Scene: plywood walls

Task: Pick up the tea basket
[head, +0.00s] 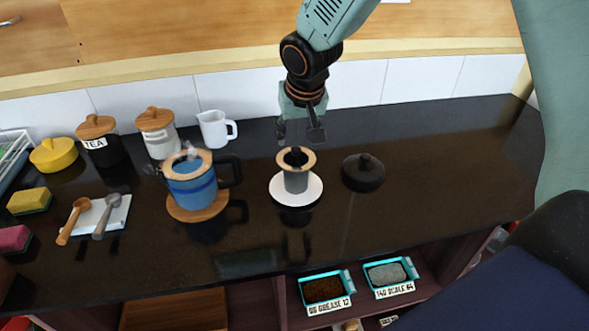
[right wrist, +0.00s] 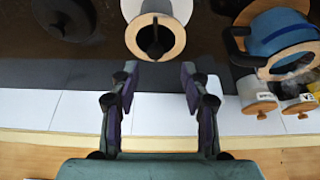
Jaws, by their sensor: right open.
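The tea basket (head: 296,181) is a grey cylinder with a wooden rim and a dark handle inside. It stands upright on a white saucer (head: 276,192) in the middle of the counter. My right gripper (head: 300,137) is open and empty, pointing down just above and behind the basket. In the right wrist view the basket's wooden rim (right wrist: 174,40) shows beyond the gap between the spread fingers of the gripper (right wrist: 159,76), apart from them. My left gripper is not in view.
A blue teapot (head: 194,190) on a wooden coaster stands left of the basket; a black lid (head: 363,173) lies to its right. The right part of the black counter (head: 450,160) is clear.

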